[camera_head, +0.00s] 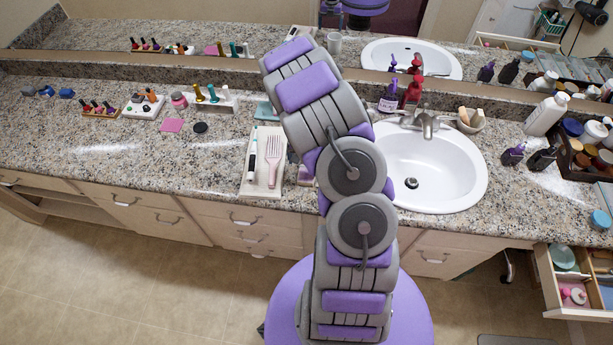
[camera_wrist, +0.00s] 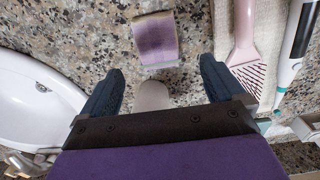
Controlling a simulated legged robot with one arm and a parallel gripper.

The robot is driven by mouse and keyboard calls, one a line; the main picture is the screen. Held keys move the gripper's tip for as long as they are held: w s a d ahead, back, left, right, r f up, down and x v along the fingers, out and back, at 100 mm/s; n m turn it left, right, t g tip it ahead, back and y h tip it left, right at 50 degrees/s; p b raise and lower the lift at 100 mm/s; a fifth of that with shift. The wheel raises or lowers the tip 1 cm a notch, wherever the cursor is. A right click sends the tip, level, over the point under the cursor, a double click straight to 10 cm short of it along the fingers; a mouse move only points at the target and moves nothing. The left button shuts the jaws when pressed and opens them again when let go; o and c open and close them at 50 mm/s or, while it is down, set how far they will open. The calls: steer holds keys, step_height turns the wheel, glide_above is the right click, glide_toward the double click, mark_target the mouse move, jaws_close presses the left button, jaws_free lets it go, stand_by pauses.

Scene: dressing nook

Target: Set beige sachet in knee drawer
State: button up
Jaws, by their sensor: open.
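My gripper (camera_wrist: 157,88) is open and empty, pointing down over the granite counter in the wrist view. In the head view my own arm hides it. A small purple and pale packet (camera_wrist: 157,40) lies on the counter ahead of the fingertips, roughly centred between them. A pale greyish-beige rounded piece (camera_wrist: 152,96) shows between the fingers, partly hidden by the palm; I cannot tell which of these is the beige sachet. An open drawer (camera_head: 547,283) at lower right holds several small things. Another opening (camera_head: 75,208) shows under the counter at left; I cannot tell which is the knee drawer.
A pale tray (camera_head: 250,186) with a pink comb (camera_head: 273,158) and a white pen-like tool (camera_head: 252,155) lies left of my arm. The sink (camera_head: 440,172) is right of it, with bottles behind. Nail polish stands at left. Floor (camera_head: 130,275) is clear at lower left.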

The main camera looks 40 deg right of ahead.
steer(key=shift+d+f+b, duration=0.2)
steer(key=shift+f+b, duration=0.6)
steer(key=shift+f, duration=2.45)
steer(key=shift+c, duration=0.3)
steer(key=c, duration=1.2)
steer(key=shift+o, duration=0.2)
steer(key=shift+r, duration=0.2)
